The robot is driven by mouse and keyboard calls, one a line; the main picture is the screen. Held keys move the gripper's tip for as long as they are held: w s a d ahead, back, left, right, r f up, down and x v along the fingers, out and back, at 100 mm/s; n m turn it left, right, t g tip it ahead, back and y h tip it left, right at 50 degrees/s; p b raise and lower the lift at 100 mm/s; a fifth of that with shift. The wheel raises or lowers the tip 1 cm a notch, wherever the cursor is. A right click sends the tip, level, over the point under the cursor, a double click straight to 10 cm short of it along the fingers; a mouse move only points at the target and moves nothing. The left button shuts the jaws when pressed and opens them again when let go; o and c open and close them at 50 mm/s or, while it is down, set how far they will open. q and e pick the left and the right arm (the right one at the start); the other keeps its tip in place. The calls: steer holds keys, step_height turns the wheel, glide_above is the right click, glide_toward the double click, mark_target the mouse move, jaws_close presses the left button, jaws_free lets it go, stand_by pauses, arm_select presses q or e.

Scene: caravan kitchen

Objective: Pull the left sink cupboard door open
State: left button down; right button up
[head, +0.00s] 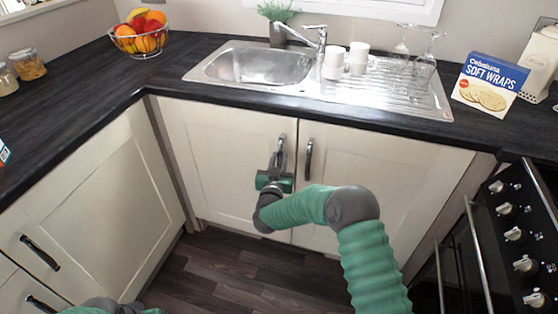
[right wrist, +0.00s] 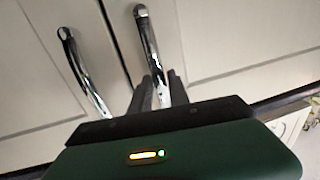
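The left sink cupboard door (head: 222,160) is cream and lies flush with the cupboard front, closed. Its upright chrome handle (head: 282,142) is near the door's right edge; in the right wrist view this handle (right wrist: 148,42) is the right-hand one of two. My right gripper (head: 279,168) is at this handle. In the right wrist view its two dark fingers (right wrist: 160,78) stand close on either side of the bar, shut on it. The lower end of the handle is partly hidden by the gripper. My left gripper is not in view; only part of my left arm shows at the bottom left.
The right sink cupboard door (head: 385,185) is closed, its handle (head: 308,160) close beside my right gripper. A cooker (head: 510,240) stands at the right, cream cupboards (head: 100,200) at the left. The dark floor (head: 225,268) before the left door is clear.

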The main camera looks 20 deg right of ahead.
jaws_close()
stand_by(1.2)
